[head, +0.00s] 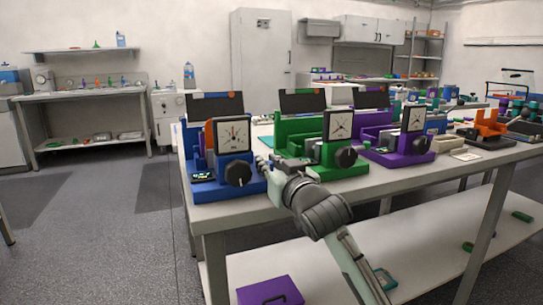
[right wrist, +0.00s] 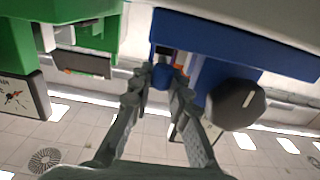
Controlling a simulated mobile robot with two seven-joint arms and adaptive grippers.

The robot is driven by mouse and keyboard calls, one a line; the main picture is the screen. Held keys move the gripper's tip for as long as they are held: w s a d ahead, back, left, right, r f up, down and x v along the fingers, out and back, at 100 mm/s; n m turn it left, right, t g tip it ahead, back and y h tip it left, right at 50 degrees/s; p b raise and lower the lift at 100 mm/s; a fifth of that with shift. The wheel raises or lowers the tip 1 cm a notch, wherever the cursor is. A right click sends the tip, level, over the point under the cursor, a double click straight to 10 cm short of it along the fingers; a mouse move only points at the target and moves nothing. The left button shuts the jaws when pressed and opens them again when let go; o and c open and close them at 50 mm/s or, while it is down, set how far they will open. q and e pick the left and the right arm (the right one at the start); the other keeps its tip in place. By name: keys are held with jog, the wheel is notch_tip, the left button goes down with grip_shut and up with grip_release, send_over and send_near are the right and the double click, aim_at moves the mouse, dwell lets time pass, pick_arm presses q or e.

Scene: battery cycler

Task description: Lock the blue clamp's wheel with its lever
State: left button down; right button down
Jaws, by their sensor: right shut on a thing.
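The blue clamp (head: 228,194) stands at the near left end of the bench, with a white dial on its front. Its black wheel (head: 238,173) sits below the dial and also shows in the right wrist view (right wrist: 235,107), which looks upside down. My right gripper (head: 264,165) is at the clamp's right side, beside the wheel. In the right wrist view its fingertips close around the lever's small round blue knob (right wrist: 161,76), next to the blue body (right wrist: 240,52). The lever's shaft is mostly hidden. My left gripper is not in view.
The green clamp (head: 345,172) stands close to the right of my right gripper, and the purple clamp (head: 410,160) is beyond it. The bench (head: 290,197) has a narrow bare strip along its front edge. A lower shelf (head: 450,240) holds a purple box (head: 270,292).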

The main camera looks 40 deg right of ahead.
dwell(0.3)
jog(key=c, duration=1.4)
grip_release()
